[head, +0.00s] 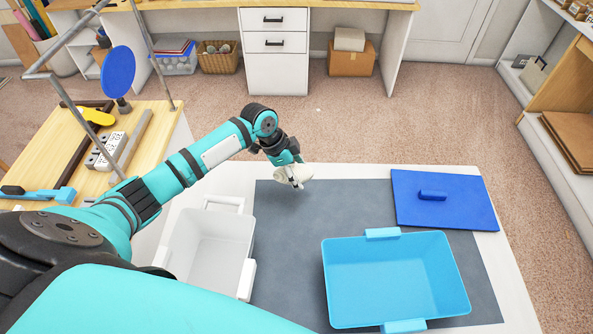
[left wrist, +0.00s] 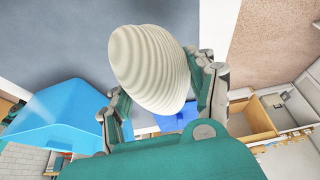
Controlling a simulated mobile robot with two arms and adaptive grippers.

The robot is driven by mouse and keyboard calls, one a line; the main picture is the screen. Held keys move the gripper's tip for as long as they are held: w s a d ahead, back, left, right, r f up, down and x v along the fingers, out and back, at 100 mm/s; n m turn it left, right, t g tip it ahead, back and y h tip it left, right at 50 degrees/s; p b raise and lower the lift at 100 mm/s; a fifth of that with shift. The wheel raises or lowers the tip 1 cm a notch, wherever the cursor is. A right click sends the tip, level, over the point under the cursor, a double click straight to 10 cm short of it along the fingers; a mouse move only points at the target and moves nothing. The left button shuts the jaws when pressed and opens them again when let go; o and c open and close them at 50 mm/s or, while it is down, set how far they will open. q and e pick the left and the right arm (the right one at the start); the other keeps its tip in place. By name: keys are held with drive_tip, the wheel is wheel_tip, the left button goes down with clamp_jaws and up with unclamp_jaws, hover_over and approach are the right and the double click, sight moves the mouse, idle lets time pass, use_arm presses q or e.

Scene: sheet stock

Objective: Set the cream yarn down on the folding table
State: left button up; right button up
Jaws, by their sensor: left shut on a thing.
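The cream yarn (left wrist: 150,70) is a ribbed, egg-shaped ball that fills the middle of the left wrist view. My left gripper (head: 293,180) is shut on it, with a finger on each side. In the head view the yarn (head: 297,172) shows small at the end of my left arm, over the far edge of the folding table. The folding table (head: 350,174) has a white top with a dark grey mat (head: 290,230) on it. I cannot tell whether the yarn touches the table. My right gripper is not in view.
A white bin (head: 210,240) stands left on the table. A light blue bin (head: 395,275) stands on the right, with a blue lid (head: 445,212) lying behind it. The mat between the bins is clear. A wooden bench (head: 150,125) with tools stands at left.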

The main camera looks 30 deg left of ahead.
use_arm(q)
wheel_tip(320, 180, down, 6)
drive_tip(key=b, duration=0.3)
drive_tip(key=shift+f+b, duration=0.35)
idle(0.5)
drive_tip(key=shift+f, duration=0.5)
